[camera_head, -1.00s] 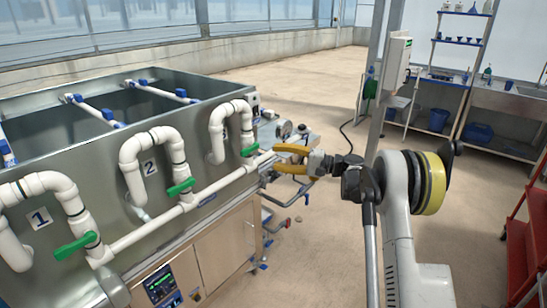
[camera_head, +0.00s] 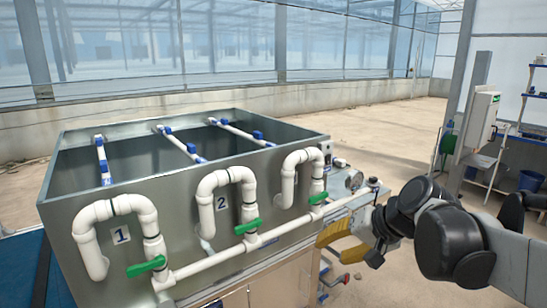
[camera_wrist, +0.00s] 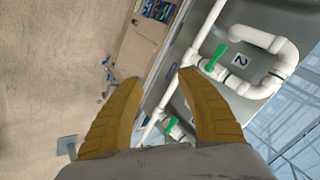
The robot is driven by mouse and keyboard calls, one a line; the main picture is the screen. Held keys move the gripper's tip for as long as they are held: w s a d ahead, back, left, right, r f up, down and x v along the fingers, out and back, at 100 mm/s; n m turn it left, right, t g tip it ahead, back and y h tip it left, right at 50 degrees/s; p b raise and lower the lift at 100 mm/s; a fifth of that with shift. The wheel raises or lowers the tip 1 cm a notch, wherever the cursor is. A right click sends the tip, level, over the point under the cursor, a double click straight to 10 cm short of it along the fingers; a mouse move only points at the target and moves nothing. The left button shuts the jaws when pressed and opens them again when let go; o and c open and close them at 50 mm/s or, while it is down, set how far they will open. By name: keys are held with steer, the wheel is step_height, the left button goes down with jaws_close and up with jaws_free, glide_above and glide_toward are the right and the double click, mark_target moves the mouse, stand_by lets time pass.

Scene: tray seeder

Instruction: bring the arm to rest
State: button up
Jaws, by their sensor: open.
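My gripper (camera_head: 334,243) is at the front right of the metal tank, low beside the white pipe, with its yellow fingers partly hidden by my arm's dark wrist joints. In the wrist view my gripper (camera_wrist: 161,76) has its two yellow fingers spread apart, with nothing between them. The fingers point toward the tank's front pipework and the cabinet below. I cannot tell how far they are from the pipe. My arm reaches in from the right edge of the head view.
The open metal tank (camera_head: 180,258) carries white pipes and green valve handles (camera_head: 146,266), with labels 1 and 2 visible. A green handle (camera_wrist: 215,57) also shows in the wrist view. A pillar with a grey box (camera_head: 480,118) stands at right. Bare floor (camera_head: 400,125) lies behind.

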steer(key=s+d+f+n+h, duration=0.1)
steer(key=s+d+f+h, duration=0.1)
steer(key=s, duration=0.7)
steer(key=s+d+f+n+t+h, duration=0.1)
steer(key=s+d+f+n+h, duration=0.1)
steer(key=s, duration=0.6)
step_height(320, 180, down, 2)
steer(key=shift+s+d+f+h, duration=0.1)
steer(key=shift+s+d+h, duration=0.25)
steer(key=shift+d+h, duration=0.25)
stand_by(1.2)
